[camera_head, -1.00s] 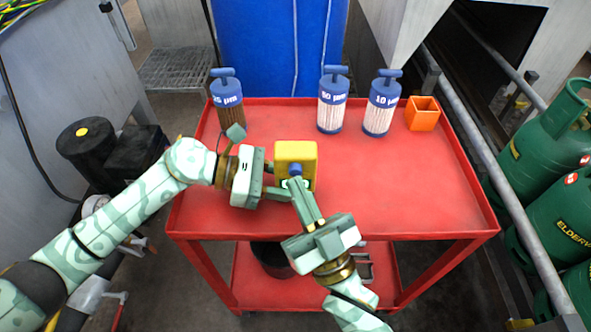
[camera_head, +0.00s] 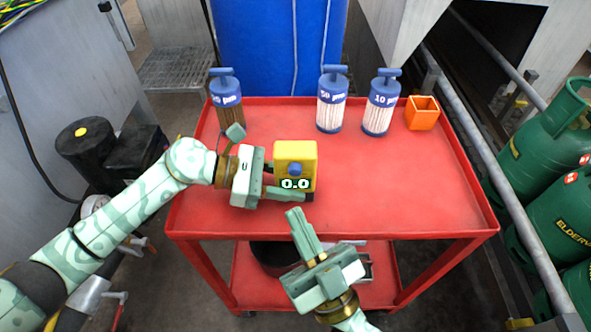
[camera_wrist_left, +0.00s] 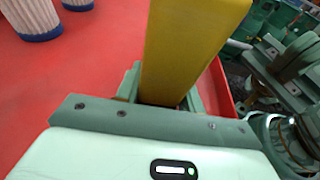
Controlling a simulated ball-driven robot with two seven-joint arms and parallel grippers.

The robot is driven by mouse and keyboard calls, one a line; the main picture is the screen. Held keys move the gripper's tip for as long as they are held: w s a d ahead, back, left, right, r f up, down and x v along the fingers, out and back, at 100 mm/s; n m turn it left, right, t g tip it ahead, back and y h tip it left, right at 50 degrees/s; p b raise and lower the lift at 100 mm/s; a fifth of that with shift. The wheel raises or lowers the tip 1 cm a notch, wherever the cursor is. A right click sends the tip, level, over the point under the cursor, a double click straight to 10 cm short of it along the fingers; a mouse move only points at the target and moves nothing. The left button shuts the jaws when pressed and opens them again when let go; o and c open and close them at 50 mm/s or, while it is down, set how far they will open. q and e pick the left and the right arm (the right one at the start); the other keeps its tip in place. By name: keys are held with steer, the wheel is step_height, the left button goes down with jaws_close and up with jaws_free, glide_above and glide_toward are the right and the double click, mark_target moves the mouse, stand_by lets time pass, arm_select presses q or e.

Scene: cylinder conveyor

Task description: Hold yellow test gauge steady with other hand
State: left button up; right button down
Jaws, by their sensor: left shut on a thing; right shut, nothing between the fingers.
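The yellow test gauge (camera_head: 296,155) stands upright near the front left of the red cart top, with a blue knob and a display reading 0.0 on its front. My left gripper (camera_head: 283,182) is shut on the gauge from its left side. In the left wrist view the gauge (camera_wrist_left: 190,45) rises between the left fingers, whose tips are partly hidden. My right gripper (camera_head: 303,222) is shut and empty, in front of and below the gauge, apart from it, near the cart's front edge.
On the red cart (camera_head: 400,190) stand three blue-capped filter cartridges: left (camera_head: 228,108), middle (camera_head: 332,100) and right (camera_head: 381,103). An orange open box (camera_head: 422,113) is at the back right. Green cylinders (camera_head: 555,190) stand right of the cart. The cart's right front is clear.

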stand_by(0.4)
arm_select(q)
steer(key=o, duration=1.2)
steer(key=shift+c, duration=0.2)
